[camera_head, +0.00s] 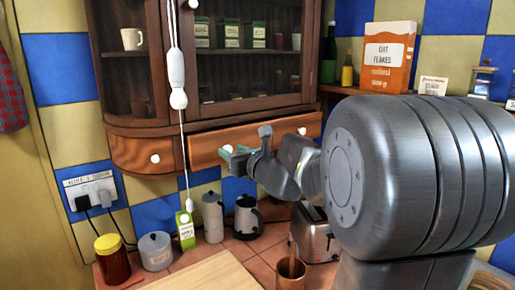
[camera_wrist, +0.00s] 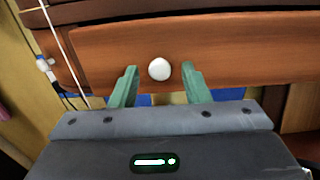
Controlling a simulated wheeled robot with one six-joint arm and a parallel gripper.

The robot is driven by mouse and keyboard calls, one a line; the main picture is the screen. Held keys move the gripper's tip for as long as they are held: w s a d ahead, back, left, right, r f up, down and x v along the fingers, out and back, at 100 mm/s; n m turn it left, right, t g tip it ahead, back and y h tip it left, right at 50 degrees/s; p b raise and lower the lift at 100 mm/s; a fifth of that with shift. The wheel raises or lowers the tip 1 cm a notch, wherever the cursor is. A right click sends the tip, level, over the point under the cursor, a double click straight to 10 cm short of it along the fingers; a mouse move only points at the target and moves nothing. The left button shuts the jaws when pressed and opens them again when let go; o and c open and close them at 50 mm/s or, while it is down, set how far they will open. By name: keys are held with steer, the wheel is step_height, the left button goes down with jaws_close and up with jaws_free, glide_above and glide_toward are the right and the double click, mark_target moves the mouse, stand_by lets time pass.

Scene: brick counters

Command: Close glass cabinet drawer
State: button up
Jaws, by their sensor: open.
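The glass cabinet (camera_head: 180,70) hangs on the tiled wall, with glass doors above and wooden drawers below. Its wide middle drawer (camera_head: 290,131) sticks out past the cabinet front, so it stands open. The drawer has white round knobs. My gripper (camera_head: 226,152) is in front of the left part of this drawer. In the wrist view, the drawer front (camera_wrist: 230,50) fills the top, and a white knob (camera_wrist: 160,69) shows between the green fingertips of my open gripper (camera_wrist: 158,75). I cannot tell whether the fingers touch the drawer.
A white pull cord (camera_head: 177,70) hangs left of my gripper. The counter below holds a toaster (camera_head: 316,238), a kettle (camera_head: 248,217), a green carton (camera_head: 186,231), a jar (camera_head: 112,258) and a brown cup (camera_head: 291,274). A cereal box (camera_head: 386,57) stands on a shelf at right.

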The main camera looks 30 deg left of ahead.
mark_target(229, 148)
steer(key=shift+x, duration=0.9)
jaws_close()
steer(key=shift+x, duration=1.8)
steer(key=shift+c, duration=1.9)
jaws_free()
steer(key=shift+r, duration=0.1)
steer(key=o, duration=0.4)
